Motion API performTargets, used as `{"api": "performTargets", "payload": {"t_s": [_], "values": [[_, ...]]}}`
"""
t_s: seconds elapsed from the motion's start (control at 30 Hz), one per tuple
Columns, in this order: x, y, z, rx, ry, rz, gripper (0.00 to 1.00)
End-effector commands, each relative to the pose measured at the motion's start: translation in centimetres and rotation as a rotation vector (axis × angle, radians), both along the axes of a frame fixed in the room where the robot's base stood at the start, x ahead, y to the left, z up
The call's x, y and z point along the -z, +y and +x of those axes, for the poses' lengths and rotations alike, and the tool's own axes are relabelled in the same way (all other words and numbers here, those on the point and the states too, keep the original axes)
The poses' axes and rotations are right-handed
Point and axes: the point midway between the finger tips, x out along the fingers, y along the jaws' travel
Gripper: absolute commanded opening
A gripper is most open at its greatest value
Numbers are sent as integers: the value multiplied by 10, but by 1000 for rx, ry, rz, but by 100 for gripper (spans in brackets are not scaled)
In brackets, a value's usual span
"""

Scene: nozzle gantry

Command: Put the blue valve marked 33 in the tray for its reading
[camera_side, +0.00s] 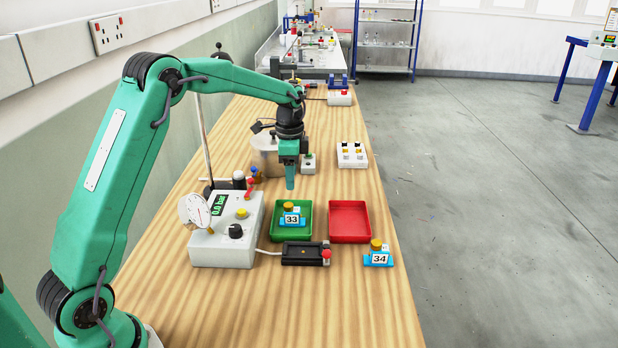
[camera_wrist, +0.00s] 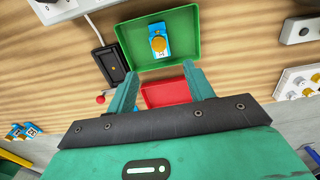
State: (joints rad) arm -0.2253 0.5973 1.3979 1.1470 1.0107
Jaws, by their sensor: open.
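The blue valve marked 33 (camera_side: 292,219), with a yellow cap, sits inside the green tray (camera_side: 279,236). In the wrist view the valve (camera_wrist: 158,45) shows from above in the green tray (camera_wrist: 128,50), clear of its walls. The empty-looking red tray (camera_side: 350,222) stands right of the green one. My gripper (camera_side: 290,185) is open and empty, above the table behind the green tray. In the wrist view its fingers (camera_wrist: 162,88) stand apart, with part of the red tray (camera_wrist: 168,94) showing between them. The gauge box (camera_side: 226,232) display reads 0.0 bar.
A blue valve marked 34 (camera_side: 378,257) stands on the table near the right edge. A black fixture (camera_side: 302,253) with a red knob lies in front of the trays. A white block with several fittings (camera_side: 352,154) stands behind the red tray.

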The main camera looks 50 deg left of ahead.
Motion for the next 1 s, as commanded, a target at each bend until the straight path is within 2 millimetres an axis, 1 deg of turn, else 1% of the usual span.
{"api": "performTargets", "payload": {"t_s": [0.57,0.67,0.77,0.87,1.0], "values": [[-2,-1,-1,-4,-4,1,52],[-9,-4,-4,-16,-13,3,52],[-20,-9,-11,-37,-28,5,52],[-35,-16,-21,-70,-49,9,52],[-59,-30,-41,-130,-88,11,52]]}}
